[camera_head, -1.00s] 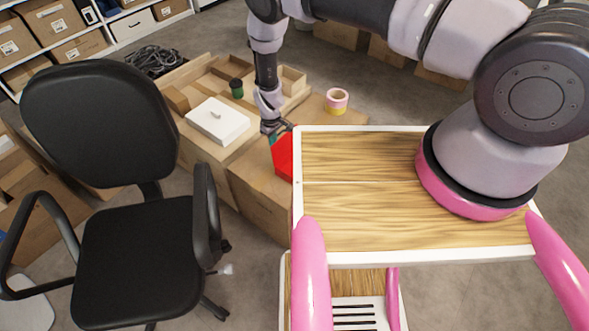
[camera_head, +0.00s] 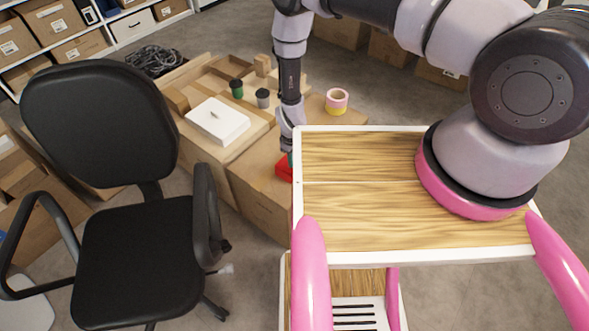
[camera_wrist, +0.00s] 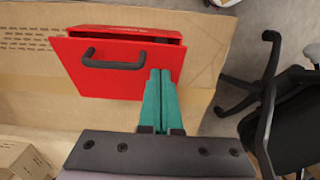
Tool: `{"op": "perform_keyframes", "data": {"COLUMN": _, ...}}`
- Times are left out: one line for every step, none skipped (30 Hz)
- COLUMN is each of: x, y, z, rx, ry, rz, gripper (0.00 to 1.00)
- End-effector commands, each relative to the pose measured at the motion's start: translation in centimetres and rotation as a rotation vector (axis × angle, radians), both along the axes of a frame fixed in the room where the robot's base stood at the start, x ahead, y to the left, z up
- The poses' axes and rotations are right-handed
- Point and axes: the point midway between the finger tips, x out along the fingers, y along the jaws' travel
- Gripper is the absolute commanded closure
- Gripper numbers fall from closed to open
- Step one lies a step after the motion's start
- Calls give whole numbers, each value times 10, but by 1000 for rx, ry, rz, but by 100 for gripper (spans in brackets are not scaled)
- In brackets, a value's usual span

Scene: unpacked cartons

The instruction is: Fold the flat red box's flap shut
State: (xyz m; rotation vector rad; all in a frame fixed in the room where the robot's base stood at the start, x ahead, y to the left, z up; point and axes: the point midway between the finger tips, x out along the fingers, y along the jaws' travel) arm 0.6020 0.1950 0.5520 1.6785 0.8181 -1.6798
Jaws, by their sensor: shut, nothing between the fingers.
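The flat red box (camera_head: 284,167) sits on a carton in the head view, mostly hidden by my wooden-topped base and arm. In the wrist view the red box (camera_wrist: 172,31) shows a red panel with a black handle, which looks like its flap (camera_wrist: 110,80). A narrow dark gap runs along the panel's upper edge, so it appears not flush. My gripper (camera_wrist: 160,76) is shut and empty, its green fingertips at the panel's right part, overlapping it in view. I cannot tell if they touch. In the head view the fingers are mostly hidden.
A carton (camera_head: 262,202) bears the red box. A white box (camera_head: 217,121), a green cup (camera_head: 236,88), a grey cup (camera_head: 263,98) and a tape roll (camera_head: 337,101) stand nearby on cartons. A black office chair (camera_head: 130,220) stands to the left.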

Motion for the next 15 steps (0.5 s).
{"op": "perform_keyframes", "data": {"x": -2, "y": -3, "z": -5, "rx": 0, "ry": 1, "rz": -1, "gripper": 100}}
{"op": "perform_keyframes", "data": {"x": -3, "y": -4, "z": -7, "rx": 0, "ry": 1, "rz": 0, "gripper": 100}}
{"op": "perform_keyframes", "data": {"x": -4, "y": -5, "z": -11, "rx": 0, "ry": 0, "rz": 2, "gripper": 100}}
{"op": "perform_keyframes", "data": {"x": -5, "y": -6, "z": -14, "rx": 0, "ry": 0, "rz": 1, "gripper": 100}}
{"op": "perform_keyframes", "data": {"x": -5, "y": -7, "z": -16, "rx": 0, "ry": 0, "rz": 1, "gripper": 100}}
{"op": "perform_keyframes", "data": {"x": -6, "y": -8, "z": -19, "rx": 0, "ry": 0, "rz": 0, "gripper": 100}}
{"op": "perform_keyframes", "data": {"x": -5, "y": -7, "z": -19, "rx": 1, "ry": -1, "rz": 0, "gripper": 100}}
{"op": "perform_keyframes", "data": {"x": -5, "y": -7, "z": -18, "rx": 0, "ry": -1, "rz": 0, "gripper": 100}}
{"op": "perform_keyframes", "data": {"x": -5, "y": -7, "z": -16, "rx": 1, "ry": -2, "rz": 0, "gripper": 100}}
{"op": "perform_keyframes", "data": {"x": -5, "y": -6, "z": -15, "rx": 1, "ry": -2, "rz": 1, "gripper": 100}}
{"op": "perform_keyframes", "data": {"x": -5, "y": -6, "z": -12, "rx": 1, "ry": -2, "rz": 1, "gripper": 100}}
{"op": "perform_keyframes", "data": {"x": -5, "y": -6, "z": -8, "rx": 0, "ry": -1, "rz": 1, "gripper": 100}}
{"op": "perform_keyframes", "data": {"x": -4, "y": -6, "z": -4, "rx": 1, "ry": -2, "rz": 2, "gripper": 100}}
{"op": "perform_keyframes", "data": {"x": -4, "y": -6, "z": -1, "rx": 1, "ry": -2, "rz": 2, "gripper": 100}}
{"op": "perform_keyframes", "data": {"x": -4, "y": -6, "z": 4, "rx": 2, "ry": -1, "rz": 1, "gripper": 100}}
